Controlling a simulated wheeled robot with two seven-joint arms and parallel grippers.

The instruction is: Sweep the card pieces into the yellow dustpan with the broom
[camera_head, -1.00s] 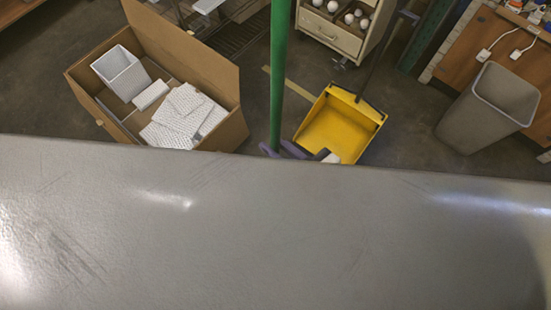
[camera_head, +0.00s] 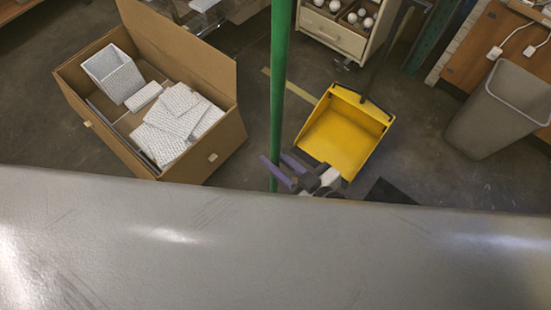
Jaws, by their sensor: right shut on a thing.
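The yellow dustpan (camera_head: 345,133) lies on the floor right of centre, its dark handle rising toward the drawer unit. The green broom handle (camera_head: 279,80) stands almost upright just left of it. My right gripper (camera_head: 279,172) has purple fingers and is shut on the broom handle, near the dustpan's lower left side. The broom's head is hidden behind the large grey surface across the bottom. I cannot make out any loose card pieces on the floor. My left gripper is not in view.
An open cardboard box (camera_head: 220,130) with white textured pieces stands at left. A grey bin (camera_head: 500,110) stands at right. A drawer unit (camera_head: 335,32) is behind the dustpan. A dark flat patch (camera_head: 390,192) shows at the grey surface's edge. Floor between box and broom is clear.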

